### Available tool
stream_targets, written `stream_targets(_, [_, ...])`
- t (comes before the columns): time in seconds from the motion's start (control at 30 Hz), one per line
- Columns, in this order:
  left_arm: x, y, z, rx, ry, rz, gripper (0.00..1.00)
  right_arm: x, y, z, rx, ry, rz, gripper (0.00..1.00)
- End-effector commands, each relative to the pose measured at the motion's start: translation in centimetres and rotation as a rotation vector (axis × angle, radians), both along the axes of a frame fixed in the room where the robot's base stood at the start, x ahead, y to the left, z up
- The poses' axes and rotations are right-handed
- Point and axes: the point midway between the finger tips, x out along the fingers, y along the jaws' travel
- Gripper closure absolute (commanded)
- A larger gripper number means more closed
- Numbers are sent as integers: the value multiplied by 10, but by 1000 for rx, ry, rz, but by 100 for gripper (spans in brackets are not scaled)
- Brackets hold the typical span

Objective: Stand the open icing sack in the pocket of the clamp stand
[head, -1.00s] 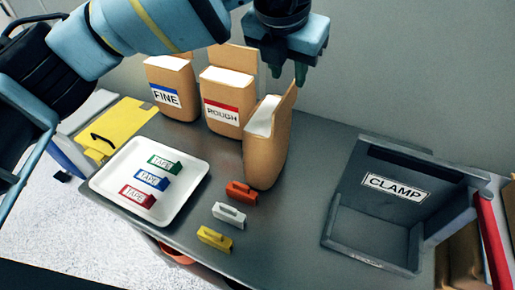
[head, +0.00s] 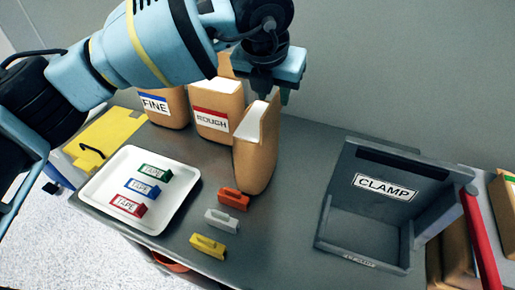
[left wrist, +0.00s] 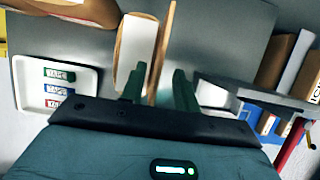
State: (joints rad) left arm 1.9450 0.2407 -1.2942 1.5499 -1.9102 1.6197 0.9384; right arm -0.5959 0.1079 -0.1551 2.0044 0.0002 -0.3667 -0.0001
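An open brown sack (head: 256,160) with white powder at its mouth stands upright on the grey table; no label shows on its visible side. I take it for the icing sack. My left gripper (head: 272,92) points down at its raised back flap. In the left wrist view the two fingers (left wrist: 158,88) are apart, with the thin edge of the sack's flap (left wrist: 166,42) between them; whether either finger touches it I cannot tell. The clamp stand (head: 338,222), dark grey with a CLAMP label, stands to the right, its pocket empty. My right gripper is not in view.
Sacks labelled FINE (head: 168,107) and ROUGH (head: 213,112) stand close behind on the left. Orange (head: 234,198), grey (head: 222,220) and yellow (head: 208,246) clips lie in front. A white tray (head: 100,195) holds tapes. Table between sack and stand is clear.

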Motion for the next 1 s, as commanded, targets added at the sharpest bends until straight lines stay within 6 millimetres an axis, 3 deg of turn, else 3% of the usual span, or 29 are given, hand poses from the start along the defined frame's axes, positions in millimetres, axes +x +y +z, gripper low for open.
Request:
stream_targets(0.23, [10,-2,-24,-1,-1,1,69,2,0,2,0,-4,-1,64])
stream_targets(1.0, [10,-2,-29,1,-1,0,69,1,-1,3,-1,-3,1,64])
